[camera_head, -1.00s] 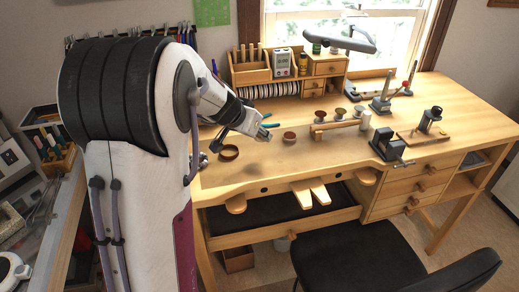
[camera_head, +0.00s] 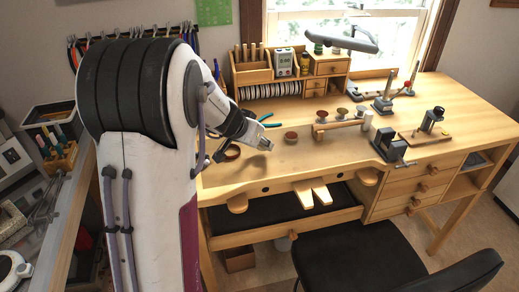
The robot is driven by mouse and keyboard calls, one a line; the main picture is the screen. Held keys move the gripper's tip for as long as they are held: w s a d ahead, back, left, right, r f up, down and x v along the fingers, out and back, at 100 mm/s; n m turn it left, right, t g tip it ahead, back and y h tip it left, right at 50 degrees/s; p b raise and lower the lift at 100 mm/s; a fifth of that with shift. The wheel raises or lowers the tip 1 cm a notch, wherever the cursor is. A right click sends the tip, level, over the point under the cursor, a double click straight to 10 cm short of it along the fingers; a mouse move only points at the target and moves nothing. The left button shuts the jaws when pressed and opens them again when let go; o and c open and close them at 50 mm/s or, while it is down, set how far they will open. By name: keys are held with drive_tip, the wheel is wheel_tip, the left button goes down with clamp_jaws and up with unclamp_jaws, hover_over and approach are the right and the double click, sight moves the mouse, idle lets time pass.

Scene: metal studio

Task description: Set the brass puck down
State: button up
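My gripper (camera_head: 267,146) is above the left part of the wooden workbench (camera_head: 340,158), pointing down and to the right, with a soft shadow on the bench below it. Its fingertips are small and no clear gap shows between them. I cannot make out a brass puck in or under the fingers. A small round reddish-brown piece (camera_head: 291,138) sits on the bench just right of my gripper; whether it is brass is not clear. A dark brown ring-like piece (camera_head: 232,152) lies left of my gripper, partly hidden by my arm.
A wooden rack with several round-topped tools (camera_head: 342,124) stands right of my gripper. A small vise (camera_head: 388,146) sits at the front edge. A drawer organizer (camera_head: 328,67) stands at the back. The bench front between ring and vise is clear. A black chair (camera_head: 365,255) stands in front.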

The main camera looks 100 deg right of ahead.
drive_tip(key=shift+f, duration=1.4)
drive_tip(key=shift+f, duration=0.1)
drive_tip(key=o, duration=1)
drive_tip(key=shift+o, duration=0.2)
drive_tip(key=shift+v, duration=0.8)
drive_tip(key=v, duration=1)
drive_tip(key=shift+w+r, duration=0.2)
drive_tip(key=shift+r, duration=0.05)
drive_tip(key=shift+o, duration=0.4)
drive_tip(key=shift+a, duration=0.1)
